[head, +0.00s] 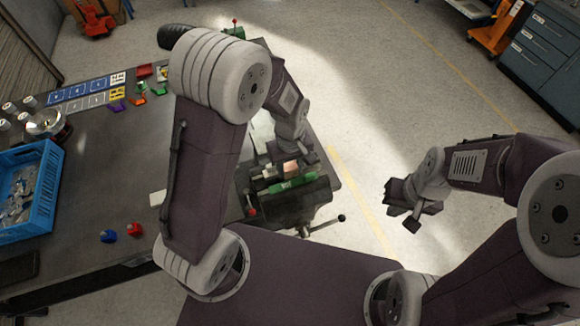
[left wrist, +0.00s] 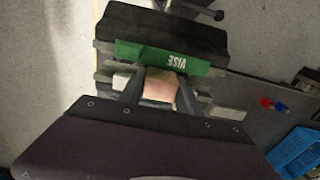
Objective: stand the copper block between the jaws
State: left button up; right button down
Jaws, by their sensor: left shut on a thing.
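The green bar (left wrist: 165,57) lies just beyond the block in the wrist view. Pale jaw metal shows beside the fingers; how deep the block sits is hidden. My right gripper (head: 410,206) hangs apart at the right, its opening unclear.
A dark bench (head: 110,180) carries a blue crate (head: 30,190) at left, with small red and blue pieces (head: 120,233) near the front. The vise handle (head: 325,225) sticks out over the floor. Open floor lies right of the bench.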

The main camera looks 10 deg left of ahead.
pick_arm(q)
jog(key=shift+f, duration=0.25)
jog(key=shift+f+b, duration=0.2)
jog(key=shift+b, duration=0.15)
jog(key=shift+f, duration=0.35)
grip_shut()
jog(key=shift+s+f+b, duration=0.15)
jog(key=shift+f+b, duration=0.05)
jog(key=shift+b, duration=0.1)
jog(key=shift+f, duration=0.15)
jog(key=shift+f+b, duration=0.6)
